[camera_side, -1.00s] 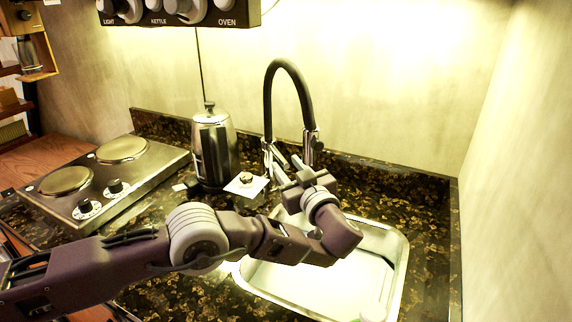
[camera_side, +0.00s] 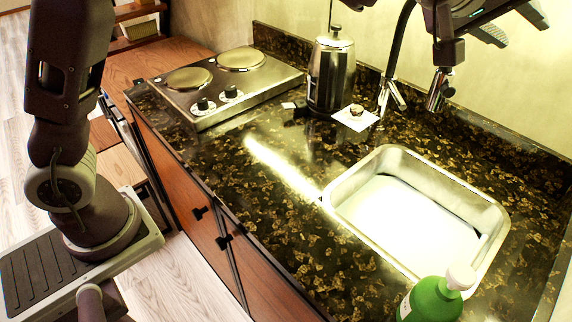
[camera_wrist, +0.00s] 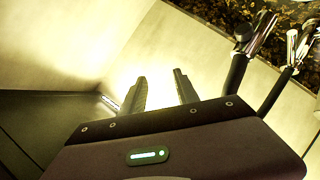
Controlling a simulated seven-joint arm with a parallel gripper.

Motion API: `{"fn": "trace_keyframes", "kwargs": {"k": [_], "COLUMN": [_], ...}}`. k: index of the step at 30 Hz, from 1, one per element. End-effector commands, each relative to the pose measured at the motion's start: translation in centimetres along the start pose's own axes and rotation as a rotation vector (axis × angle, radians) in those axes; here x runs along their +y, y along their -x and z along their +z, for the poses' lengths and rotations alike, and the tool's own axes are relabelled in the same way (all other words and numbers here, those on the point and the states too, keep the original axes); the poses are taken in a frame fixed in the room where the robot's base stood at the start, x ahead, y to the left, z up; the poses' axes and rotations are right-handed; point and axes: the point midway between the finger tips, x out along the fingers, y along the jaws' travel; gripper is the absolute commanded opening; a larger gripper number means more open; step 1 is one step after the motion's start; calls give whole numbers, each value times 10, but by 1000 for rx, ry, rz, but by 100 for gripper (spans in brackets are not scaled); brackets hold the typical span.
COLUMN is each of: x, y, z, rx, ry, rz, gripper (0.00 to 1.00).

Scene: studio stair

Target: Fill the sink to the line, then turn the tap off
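The sink (camera_side: 352,173) is a steel basin set in the dark speckled counter. Its inside is bright white with a dark strip along the right; I cannot tell the water level or make out a fill line. The tap (camera_side: 398,45) has a black curved neck, a chrome head (camera_side: 438,88) and a chrome lever (camera_side: 390,95). No stream shows below the head. My gripper (camera_side: 520,32) is high at the upper right, clear of the tap. In the wrist view my gripper (camera_wrist: 159,77) is open and empty, with the tap head (camera_wrist: 265,32) off to the right.
A green bottle (camera_side: 432,300) with a pale cap stands by the sink's front edge.

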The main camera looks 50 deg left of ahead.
Motion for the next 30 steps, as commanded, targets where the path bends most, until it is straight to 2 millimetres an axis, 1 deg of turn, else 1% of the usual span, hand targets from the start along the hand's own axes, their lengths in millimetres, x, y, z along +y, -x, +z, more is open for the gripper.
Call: {"fn": "trace_keyframes", "kwargs": {"k": [1, 2, 3, 4, 5, 6, 8, 9, 11, 12, 15, 18, 20, 22, 30], "x": [10, 8, -3, -18, -36, -62, -105, -134, -176, -201, -250, -279, -287, -290, -290], "y": [46, 72, 106, 132, 156, 184, 224, 249, 284, 305, 347, 371, 378, 381, 380], "z": [-14, -15, -11, -7, 0, 8, 22, 31, 46, 55, 75, 89, 93, 94, 94], "rx": [-16, -42, -83, -117, -153, -198, -262, -301, -356, -388, -449, -488, -499, -505, -505], "ry": [-118, -190, -285, -350, -405, -464, -525, -553, -575, -582, -581, -573, -570, -569, -571], "rz": [58, 74, 72, 54, 25, -25, -114, -179, -276, -336, -463, -540, -563, -573, -570], "gripper": [37, 37, 37, 37, 37, 37, 37, 37, 37, 37, 37, 37, 37, 37, 37]}}
